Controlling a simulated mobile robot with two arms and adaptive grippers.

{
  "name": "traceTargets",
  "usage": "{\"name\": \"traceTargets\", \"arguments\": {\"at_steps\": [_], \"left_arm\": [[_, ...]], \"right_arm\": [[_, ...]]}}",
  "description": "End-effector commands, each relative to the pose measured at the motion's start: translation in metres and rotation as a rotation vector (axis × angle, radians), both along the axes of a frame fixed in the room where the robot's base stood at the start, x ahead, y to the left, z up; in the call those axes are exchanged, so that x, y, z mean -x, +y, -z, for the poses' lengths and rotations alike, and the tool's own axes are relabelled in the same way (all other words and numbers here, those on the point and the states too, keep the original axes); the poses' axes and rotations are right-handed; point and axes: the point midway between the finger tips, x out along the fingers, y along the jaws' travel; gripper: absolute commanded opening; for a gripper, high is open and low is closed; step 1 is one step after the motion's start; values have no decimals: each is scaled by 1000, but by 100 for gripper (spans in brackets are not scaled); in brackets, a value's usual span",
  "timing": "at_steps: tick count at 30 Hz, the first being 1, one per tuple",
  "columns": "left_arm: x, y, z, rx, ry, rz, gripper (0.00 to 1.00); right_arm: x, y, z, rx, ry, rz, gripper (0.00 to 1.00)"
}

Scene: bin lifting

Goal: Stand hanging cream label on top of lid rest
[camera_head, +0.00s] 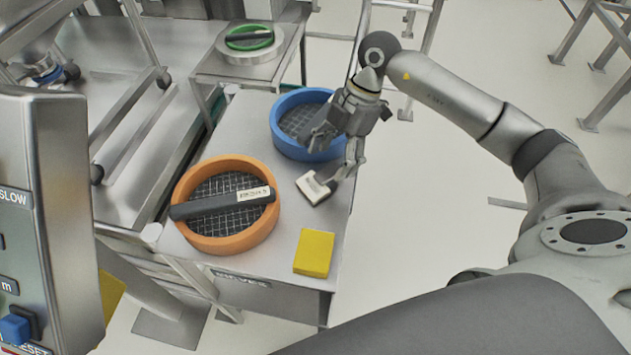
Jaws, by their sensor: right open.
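A small cream label-like block (314,187) with a darker edge lies on the metal table top, between the orange and blue rings. A second cream label (253,194) with dark print is on the dark bar (210,206) lying across the orange ring. My right gripper (335,156) is open over the table's right edge. One finger is close above the small cream block; I cannot tell whether they touch. The other finger is over the blue ring's near right side. I cannot tell which thing is the lid rest. My left gripper is out of view.
The orange ring (235,243) and blue ring (286,144) hold dark mesh. A yellow block (314,253) lies at the table's (268,260) near right corner. A green ring (231,43) sits on a round metal piece behind. A control panel (45,215) stands at left.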

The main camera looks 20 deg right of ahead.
Motion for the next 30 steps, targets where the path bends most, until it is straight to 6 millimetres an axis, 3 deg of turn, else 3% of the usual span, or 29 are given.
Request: {"name": "traceTargets", "arguments": {"at_steps": [4,13,21,29,30], "left_arm": [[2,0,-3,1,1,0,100],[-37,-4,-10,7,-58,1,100],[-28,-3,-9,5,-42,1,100],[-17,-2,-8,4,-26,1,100],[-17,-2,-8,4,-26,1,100]], "right_arm": [[1,7,13,-3,1,0,68],[3,23,50,-2,1,1,68],[3,24,53,-2,-1,1,68],[3,24,52,-2,-1,1,34],[3,23,52,-2,-1,1,34]]}}
